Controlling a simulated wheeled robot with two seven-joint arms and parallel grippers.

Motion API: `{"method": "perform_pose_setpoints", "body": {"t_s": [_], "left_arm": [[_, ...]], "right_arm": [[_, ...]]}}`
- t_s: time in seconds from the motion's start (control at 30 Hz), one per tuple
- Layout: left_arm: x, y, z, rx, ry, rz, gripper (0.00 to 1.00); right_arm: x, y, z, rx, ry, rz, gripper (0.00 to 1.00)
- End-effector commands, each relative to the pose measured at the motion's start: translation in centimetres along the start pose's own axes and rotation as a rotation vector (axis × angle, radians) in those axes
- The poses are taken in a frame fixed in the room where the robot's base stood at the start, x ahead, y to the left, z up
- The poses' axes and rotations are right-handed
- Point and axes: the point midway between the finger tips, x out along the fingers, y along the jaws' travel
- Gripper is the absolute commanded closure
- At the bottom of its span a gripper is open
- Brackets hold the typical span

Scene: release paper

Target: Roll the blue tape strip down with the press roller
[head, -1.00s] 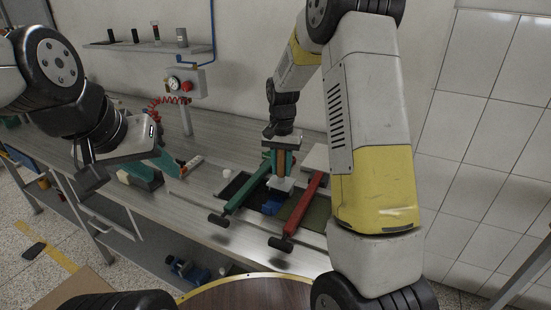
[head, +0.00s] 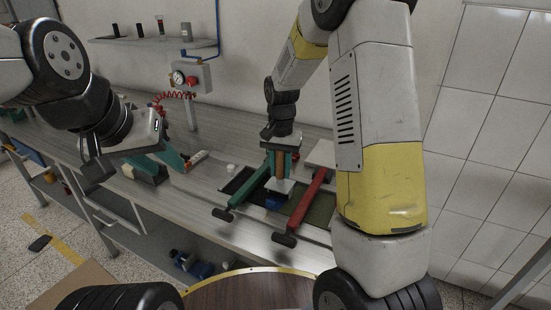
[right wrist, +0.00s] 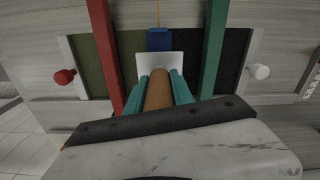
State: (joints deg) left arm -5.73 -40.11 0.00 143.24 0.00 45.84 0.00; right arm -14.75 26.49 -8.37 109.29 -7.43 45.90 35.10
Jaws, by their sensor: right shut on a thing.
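The press roller has a brown handle (right wrist: 159,88) and a white block (head: 281,186) below it. My right gripper (head: 279,162) is shut on the brown handle, with teal fingers on both sides of it.
The green bar (head: 246,191) and red bar (head: 307,201) flank the strip closely. A white knob (head: 231,168) stands left. A gauge box (head: 191,78) with a red coiled hose stands behind.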

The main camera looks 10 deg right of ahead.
Motion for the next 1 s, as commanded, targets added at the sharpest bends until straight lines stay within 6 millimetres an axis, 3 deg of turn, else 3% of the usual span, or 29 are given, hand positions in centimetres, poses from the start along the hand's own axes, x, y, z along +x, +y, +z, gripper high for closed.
{"method": "perform_pose_setpoints", "body": {"t_s": [1.0], "left_arm": [[0.0,0.0,0.0,0.000,0.000,0.000,0.64]], "right_arm": [[0.2,-0.6,3.8,0.000,-0.002,0.002,1.00]]}}
